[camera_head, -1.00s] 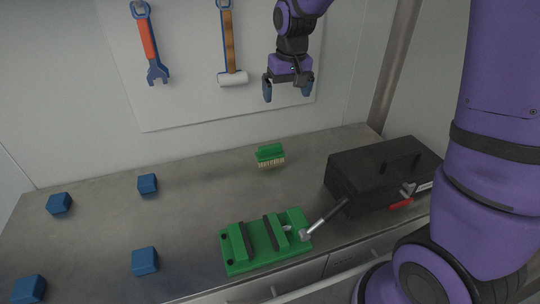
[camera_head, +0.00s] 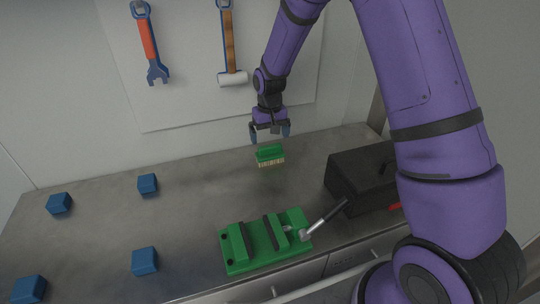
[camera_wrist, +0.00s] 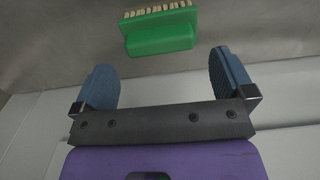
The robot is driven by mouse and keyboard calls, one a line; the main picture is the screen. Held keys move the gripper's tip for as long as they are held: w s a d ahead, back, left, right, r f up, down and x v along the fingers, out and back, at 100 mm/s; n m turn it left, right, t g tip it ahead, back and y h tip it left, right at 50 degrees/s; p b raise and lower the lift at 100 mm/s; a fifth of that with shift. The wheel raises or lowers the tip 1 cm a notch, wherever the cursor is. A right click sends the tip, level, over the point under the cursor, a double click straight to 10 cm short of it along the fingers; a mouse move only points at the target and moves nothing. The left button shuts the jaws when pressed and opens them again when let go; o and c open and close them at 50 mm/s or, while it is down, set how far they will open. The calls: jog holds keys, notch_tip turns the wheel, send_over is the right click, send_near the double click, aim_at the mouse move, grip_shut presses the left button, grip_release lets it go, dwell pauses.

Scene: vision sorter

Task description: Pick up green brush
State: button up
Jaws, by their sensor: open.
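The green brush (camera_head: 270,151) with pale bristles stands on the metal workbench, toward the back middle. My gripper (camera_head: 270,138) is open and just above and behind the brush in the head view. In the wrist view the brush (camera_wrist: 160,32) lies beyond the fingertips, in line with the gap between the two blue fingers (camera_wrist: 160,70). Its bristles face away from my gripper. Nothing is between the fingers.
A green vise (camera_head: 238,262) is at the front middle of the workbench (camera_head: 195,215). A black toolbox (camera_head: 365,175) stands to the right. Several blue blocks (camera_head: 148,184) are on the left. A wrench (camera_head: 150,45) and a hammer (camera_head: 228,45) hang on the back wall.

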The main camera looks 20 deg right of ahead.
aim_at(270, 145)
jog(key=shift+f, duration=2.75)
jog(key=c, duration=0.8)
jog(key=shift+c, duration=0.2)
jog(key=shift+r, duration=0.1)
jog(key=shift+r, duration=0.75)
notch_tip(270, 145, up, 2)
jog(key=shift+r, duration=0.1)
jog(key=s+r, duration=0.1)
jog(key=s, duration=1.5)
jog(key=shift+r, duration=0.1)
